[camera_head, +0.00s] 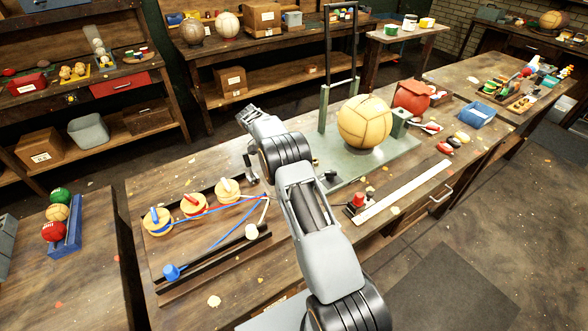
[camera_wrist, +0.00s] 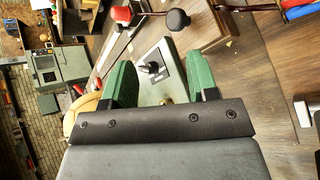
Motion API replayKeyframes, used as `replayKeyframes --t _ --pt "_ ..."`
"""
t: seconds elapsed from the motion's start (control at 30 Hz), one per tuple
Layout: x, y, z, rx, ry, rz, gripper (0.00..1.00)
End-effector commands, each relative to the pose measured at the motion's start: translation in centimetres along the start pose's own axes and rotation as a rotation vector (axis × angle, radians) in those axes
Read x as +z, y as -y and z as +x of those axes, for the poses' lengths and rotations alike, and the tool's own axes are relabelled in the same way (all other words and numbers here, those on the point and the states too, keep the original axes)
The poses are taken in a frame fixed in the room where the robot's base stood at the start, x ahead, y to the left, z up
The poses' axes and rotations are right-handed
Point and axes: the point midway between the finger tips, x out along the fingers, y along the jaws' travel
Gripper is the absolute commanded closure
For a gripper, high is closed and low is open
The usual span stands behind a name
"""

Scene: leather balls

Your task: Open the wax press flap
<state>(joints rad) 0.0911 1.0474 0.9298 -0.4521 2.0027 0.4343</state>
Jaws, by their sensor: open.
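My gripper shows in the wrist view (camera_wrist: 158,80), its two green fingers spread apart with nothing held between them. Beyond the fingers, a pale plate with a small black lever (camera_wrist: 153,68) shows in the gap; I cannot tell whether the fingers touch it. In the head view my arm reaches over the bench and hides part of it; the fingertips are not clear there. A grey-green box-like machine (camera_wrist: 62,65) stands at the left of the wrist view. I cannot make out for certain which part is the wax press flap or how it stands.
A yellow ball (camera_head: 365,121) sits on a green stand with a tall black handle frame. A thread rack with wooden spools (camera_head: 194,204), a white ruler (camera_head: 402,191) and a red-topped tool (camera_head: 358,202) lie around my arm. A blue tray (camera_head: 478,116) stands at right.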

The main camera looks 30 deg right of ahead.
Motion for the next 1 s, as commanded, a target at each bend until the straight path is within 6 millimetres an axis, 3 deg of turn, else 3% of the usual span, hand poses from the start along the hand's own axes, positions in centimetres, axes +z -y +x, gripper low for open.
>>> replayKeyframes --t 0.33,0.6,1.0 --pt "6.4 -3.9 0.1 -0.001 -0.002 0.001 0.46" --pt "11.0 -5.4 2.0 0.0 0.001 -0.001 0.46" --pt "14.7 -6.8 3.4 0.001 0.002 -0.001 0.46"
